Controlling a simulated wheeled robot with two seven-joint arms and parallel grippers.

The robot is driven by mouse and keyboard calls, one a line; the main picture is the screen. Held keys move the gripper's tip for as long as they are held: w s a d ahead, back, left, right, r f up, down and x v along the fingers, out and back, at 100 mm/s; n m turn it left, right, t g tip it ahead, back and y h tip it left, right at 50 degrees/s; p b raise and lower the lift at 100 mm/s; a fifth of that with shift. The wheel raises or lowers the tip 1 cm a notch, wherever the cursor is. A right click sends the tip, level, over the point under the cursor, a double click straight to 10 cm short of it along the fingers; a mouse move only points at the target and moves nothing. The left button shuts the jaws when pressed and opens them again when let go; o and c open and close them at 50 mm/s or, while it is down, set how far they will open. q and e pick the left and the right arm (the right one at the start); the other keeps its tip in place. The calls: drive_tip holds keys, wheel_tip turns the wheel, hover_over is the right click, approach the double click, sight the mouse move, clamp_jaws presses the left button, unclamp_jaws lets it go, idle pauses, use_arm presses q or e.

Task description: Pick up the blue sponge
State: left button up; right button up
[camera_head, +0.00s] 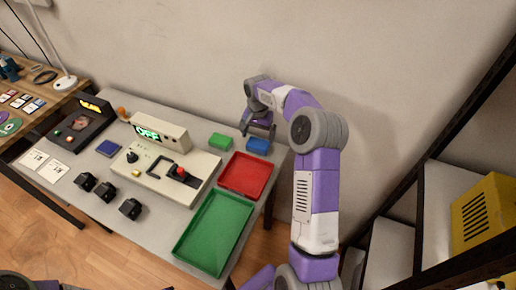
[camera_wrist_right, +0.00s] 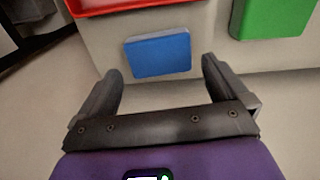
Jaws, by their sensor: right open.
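The blue sponge (camera_head: 258,146) lies on the grey table near its back right edge, behind the red tray. It also shows in the right wrist view (camera_wrist_right: 158,56), flat on the table. My right gripper (camera_head: 258,128) is over the back right of the table, close to the sponge. In the right wrist view its two fingers (camera_wrist_right: 160,72) are spread wide with nothing between them, and the sponge appears just beyond the fingertips. The exact height of the fingers above the sponge is hard to tell. My left gripper is not in view.
A green block (camera_head: 220,142) lies left of the sponge. A red tray (camera_head: 246,175) and a green tray (camera_head: 214,232) are in front. A control panel (camera_head: 165,172) stands left of the trays. A wall (camera_head: 200,50) is behind the table; a dark shelf frame (camera_head: 418,215) stands right.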

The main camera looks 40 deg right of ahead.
sight(258, 143)
wheel_tip(258, 143, down, 4)
drive_tip(key=shift+r+b, duration=0.2)
drive_tip(key=shift+b, duration=0.3)
drive_tip(key=shift+r, duration=0.1)
drive_tip(key=c, duration=0.8)
drive_tip(key=shift+o, duration=0.2)
wheel_tip(258, 143, up, 28)
drive_tip(key=p, duration=1)
drive_tip(key=shift+p, duration=0.3)
